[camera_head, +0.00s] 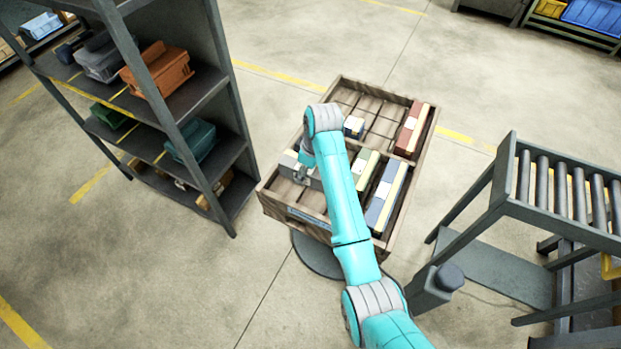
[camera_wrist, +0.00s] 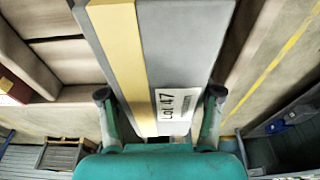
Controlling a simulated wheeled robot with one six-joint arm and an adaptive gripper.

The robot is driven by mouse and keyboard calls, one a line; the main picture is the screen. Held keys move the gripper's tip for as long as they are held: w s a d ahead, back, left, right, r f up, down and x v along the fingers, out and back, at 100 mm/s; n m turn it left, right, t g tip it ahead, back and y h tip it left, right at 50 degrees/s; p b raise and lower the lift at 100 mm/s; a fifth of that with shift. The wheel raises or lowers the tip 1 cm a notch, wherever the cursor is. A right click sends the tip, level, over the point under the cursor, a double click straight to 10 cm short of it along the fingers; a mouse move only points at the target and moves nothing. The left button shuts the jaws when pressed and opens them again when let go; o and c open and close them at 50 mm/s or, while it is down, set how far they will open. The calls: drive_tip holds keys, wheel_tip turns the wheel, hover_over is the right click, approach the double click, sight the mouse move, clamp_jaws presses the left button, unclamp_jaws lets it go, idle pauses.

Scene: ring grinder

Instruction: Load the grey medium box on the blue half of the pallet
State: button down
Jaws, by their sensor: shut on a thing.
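The grey box (camera_wrist: 190,50), with a yellow stripe and a "Lot 47" label, fills the middle of the wrist view. My gripper (camera_wrist: 160,97) is shut on it, with one finger on each side. In the head view the grey box (camera_head: 289,161) is at the left side of the wooden pallet (camera_head: 285,211), partly hidden by my arm and gripper (camera_head: 301,176). I cannot tell whether it rests on the pallet floor or hangs just above it. A blue label (camera_head: 308,217) is on the pallet's near side.
The pallet also holds a green box (camera_head: 367,166), a blue box (camera_head: 387,190), a red box (camera_head: 411,130) and a small box (camera_head: 353,127). A shelf (camera_head: 214,95) with bins stands at left, a roller conveyor (camera_head: 505,190) at right. Floor beyond the pallet is clear.

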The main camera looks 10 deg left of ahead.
sight(306, 179)
drive_tip(key=shift+d+x, duration=0.2)
drive_tip(key=shift+x, duration=0.9)
drive_tip(key=shift+d+x, duration=0.2)
drive_tip(key=shift+x, duration=0.9)
drive_tip(key=shift+s+f, duration=0.1)
drive_tip(key=shift+f, duration=0.05)
drive_tip(key=shift+c, duration=1.1)
unclamp_jaws()
drive_tip(key=shift+f, duration=0.1)
drive_tip(key=v, duration=1.2)
drive_tip(key=shift+s, duration=0.1)
